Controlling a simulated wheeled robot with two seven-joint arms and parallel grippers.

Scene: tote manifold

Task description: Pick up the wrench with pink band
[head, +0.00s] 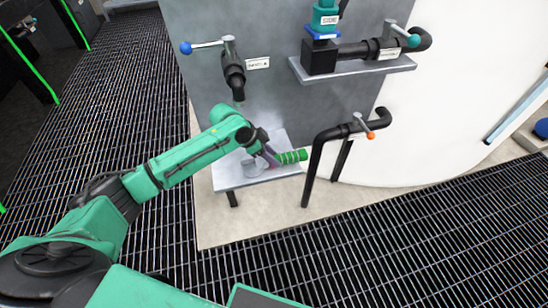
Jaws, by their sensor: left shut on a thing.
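My left gripper (264,150) reaches over a small light grey shelf (228,178) at the foot of the grey panel. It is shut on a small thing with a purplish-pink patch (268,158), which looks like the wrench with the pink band. The fingers and arm hide much of it, and its full shape is too small to make out. A green cylinder with dark stripes (291,157) lies just right of the fingertips; I cannot tell whether it touches them. A pale grey thing (252,167) sits on the shelf below the gripper. My right gripper is not in view.
Above stand a black pipe with a blue-knobbed lever (210,45) and an upper shelf (355,72) with valve pipes. A bent black pipe with an orange handle (370,135) rises close to the right. Dark floor grating (400,240) is clear in front.

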